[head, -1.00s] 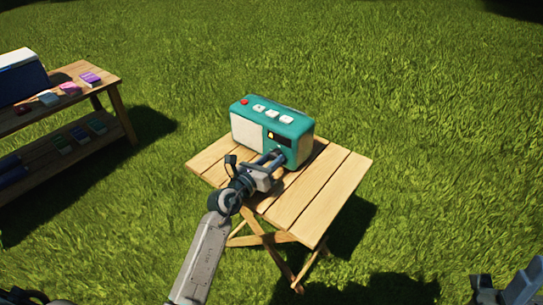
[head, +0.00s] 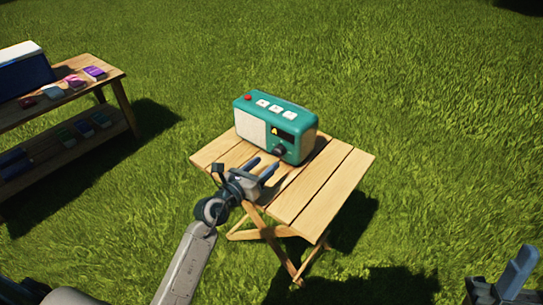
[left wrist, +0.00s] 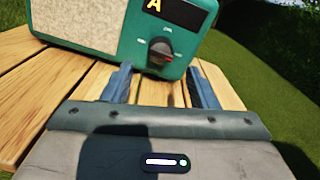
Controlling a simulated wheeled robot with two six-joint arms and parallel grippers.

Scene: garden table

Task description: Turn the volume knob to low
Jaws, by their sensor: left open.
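A teal radio (head: 291,123) with a pale speaker panel stands upright on a small wooden table. Its dark volume knob (head: 279,151) is low on the front, below a display with a yellow letter. The left wrist view shows the knob (left wrist: 160,52) with small marks around it and red at its lower right; I cannot read its setting surely. My left gripper (head: 264,166) is open and empty in front of the radio, apart from the knob. Its two fingers (left wrist: 160,84) point towards the radio. My right gripper (head: 510,278) is partly visible at the lower right corner.
The slatted folding table (head: 325,190) has bare room right of and in front of the radio. A wooden shelf bench (head: 118,92) at the left holds a blue cooler (head: 22,72) and several small coloured items. Grass lies all around.

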